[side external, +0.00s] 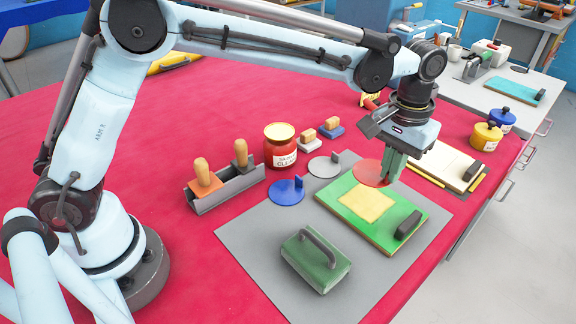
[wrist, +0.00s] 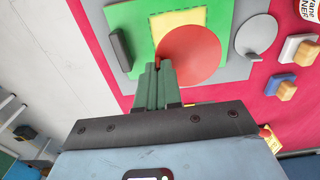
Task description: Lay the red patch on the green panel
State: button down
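The red patch (side external: 368,172) is a flat round disc with a small tab. My gripper (side external: 389,178) has its green fingers closed together at the patch's edge, apparently on the tab. In the wrist view the red patch (wrist: 190,55) extends from the fingertips (wrist: 160,66) and overlaps the green panel (wrist: 130,20) and part of its yellow square (wrist: 177,18). In the side view the green panel (side external: 345,212) lies on the grey mat, with the patch over its far corner. I cannot tell whether the patch touches the panel.
A black block (side external: 408,225) sits on the panel's right end. A green handled block (side external: 317,260) stands in front. Blue (side external: 287,192) and grey (side external: 324,167) round patches lie to the left. A red jar (side external: 280,150) and a cream board (side external: 446,166) are further back.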

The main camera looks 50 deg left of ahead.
jog(key=shift+w+f, duration=0.15)
jog(key=shift+f, duration=3.35)
jog(key=shift+f, duration=0.55)
jog(key=c, duration=0.8)
grip_release()
jog(key=shift+o, duration=0.2)
jog(key=shift+r, duration=0.1)
jog(key=shift+r, duration=2.95)
jog(key=shift+a, duration=0.1)
